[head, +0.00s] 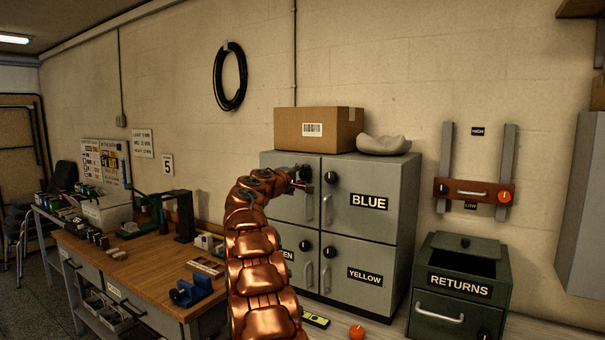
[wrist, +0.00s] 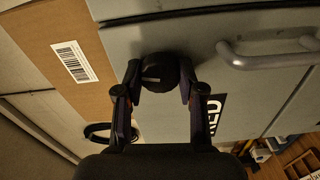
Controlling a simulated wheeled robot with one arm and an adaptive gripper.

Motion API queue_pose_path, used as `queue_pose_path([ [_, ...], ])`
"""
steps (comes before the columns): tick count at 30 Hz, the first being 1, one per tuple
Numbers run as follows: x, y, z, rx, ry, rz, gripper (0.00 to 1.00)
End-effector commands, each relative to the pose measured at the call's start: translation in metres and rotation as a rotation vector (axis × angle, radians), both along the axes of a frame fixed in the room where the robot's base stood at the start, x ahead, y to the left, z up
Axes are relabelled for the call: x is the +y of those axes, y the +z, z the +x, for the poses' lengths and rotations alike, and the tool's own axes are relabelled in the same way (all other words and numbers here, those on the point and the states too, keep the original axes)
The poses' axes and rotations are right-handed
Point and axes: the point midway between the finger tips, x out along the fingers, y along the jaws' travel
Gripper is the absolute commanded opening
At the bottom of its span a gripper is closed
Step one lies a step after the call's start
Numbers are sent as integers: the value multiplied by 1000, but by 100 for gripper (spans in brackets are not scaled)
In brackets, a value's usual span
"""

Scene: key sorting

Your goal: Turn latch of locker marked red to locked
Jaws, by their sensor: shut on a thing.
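The grey locker cabinet (head: 347,170) has several doors with round black latch knobs. My gripper (head: 300,182) is at the upper left door, and my arm hides that door's label in the head view. In the wrist view my gripper (wrist: 160,92) has one finger on each side of a black latch knob (wrist: 160,70) and is shut on it. A pale mark shows on the knob's face. A black label (wrist: 213,114) beside it is partly hidden by a finger; its visible letters look like the end of "RED". The door appears closed.
The door's bar handle (wrist: 265,58) is close to the fingers. A cardboard box (head: 318,129) and a pale bowl-like thing (head: 383,144) are on the cabinet. A green RETURNS bin (head: 460,306) stands right, and a wooden workbench (head: 140,262) left. An orange knob-like thing (head: 357,332) lies in front.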

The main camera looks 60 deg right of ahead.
Motion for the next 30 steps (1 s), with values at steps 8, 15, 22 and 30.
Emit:
queue_pose_path([
  [8,0,1,0,171,0,-6,4],
  [15,0,0,0,243,1,-10,4],
  [22,0,0,0,263,1,-12,4],
  [30,0,-1,0,262,1,-12,4],
])
